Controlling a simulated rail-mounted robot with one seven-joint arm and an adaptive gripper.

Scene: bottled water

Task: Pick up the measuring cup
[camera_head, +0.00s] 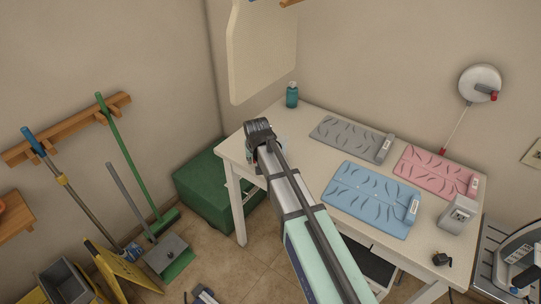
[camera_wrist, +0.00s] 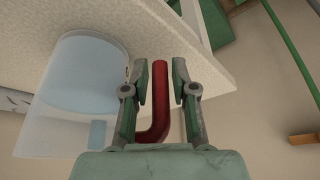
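The measuring cup (camera_wrist: 75,95) is clear, with a pale blue tint, and has a red handle (camera_wrist: 160,121). It fills the left of the wrist view, tilted in the picture. My gripper (camera_wrist: 161,75) has one finger on each side of the red handle. The fingers are close to the handle, but I cannot tell if they press on it. In the head view, my gripper is over the left end of the white table (camera_head: 307,166). My own arm and gripper hide most of the cup there; a small red bit shows beside the gripper.
A teal bottle (camera_head: 292,95) stands at the table's back left corner. Grey (camera_head: 345,137), blue (camera_head: 366,200) and pink (camera_head: 428,168) patterned boards lie to the right. A grey box (camera_head: 457,213) stands at the right end. A green box (camera_head: 210,185) is on the floor left of the table.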

